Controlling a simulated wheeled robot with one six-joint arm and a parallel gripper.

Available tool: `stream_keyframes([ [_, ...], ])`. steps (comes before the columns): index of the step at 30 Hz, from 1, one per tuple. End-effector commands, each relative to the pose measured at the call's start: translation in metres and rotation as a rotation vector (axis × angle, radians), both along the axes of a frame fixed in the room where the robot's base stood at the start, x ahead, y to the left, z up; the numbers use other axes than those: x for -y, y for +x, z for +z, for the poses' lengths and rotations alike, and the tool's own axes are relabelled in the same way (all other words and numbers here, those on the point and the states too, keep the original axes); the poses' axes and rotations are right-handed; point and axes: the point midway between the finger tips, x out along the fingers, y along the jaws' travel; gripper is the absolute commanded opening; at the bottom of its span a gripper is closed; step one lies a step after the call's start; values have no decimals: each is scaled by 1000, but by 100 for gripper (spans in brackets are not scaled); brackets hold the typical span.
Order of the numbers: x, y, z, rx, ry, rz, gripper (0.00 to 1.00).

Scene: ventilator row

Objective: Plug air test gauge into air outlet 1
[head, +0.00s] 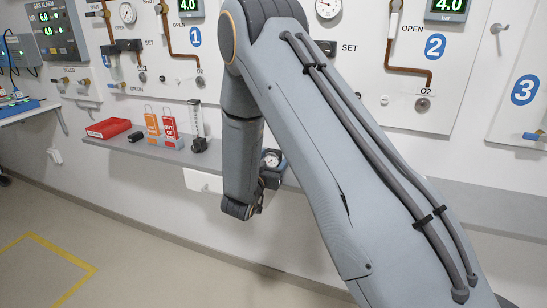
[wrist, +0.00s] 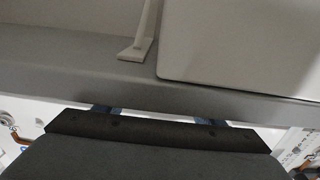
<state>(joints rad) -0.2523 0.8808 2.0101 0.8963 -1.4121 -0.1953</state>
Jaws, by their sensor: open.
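Panel 1 (head: 195,37) is at the upper left. In the head view the fingers are mostly hidden.
A grey shelf (head: 160,150) runs along the wall. Panel 2 (head: 435,45) and panel 3 (head: 525,89) are to the right. The floor at lower left is clear.

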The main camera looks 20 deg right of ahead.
Motion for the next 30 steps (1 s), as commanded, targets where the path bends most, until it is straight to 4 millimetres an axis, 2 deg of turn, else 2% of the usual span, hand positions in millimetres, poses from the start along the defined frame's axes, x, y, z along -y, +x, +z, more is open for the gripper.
stream_keyframes([
  [4, 0, 0, 0, 0, 0, 0, 62],
  [5, 0, 0, 0, 0, 0, 0, 59],
  [14, 0, 0, 0, 0, 0, 0, 8],
  [30, 0, 0, 15, 1, 0, 0, 8],
])
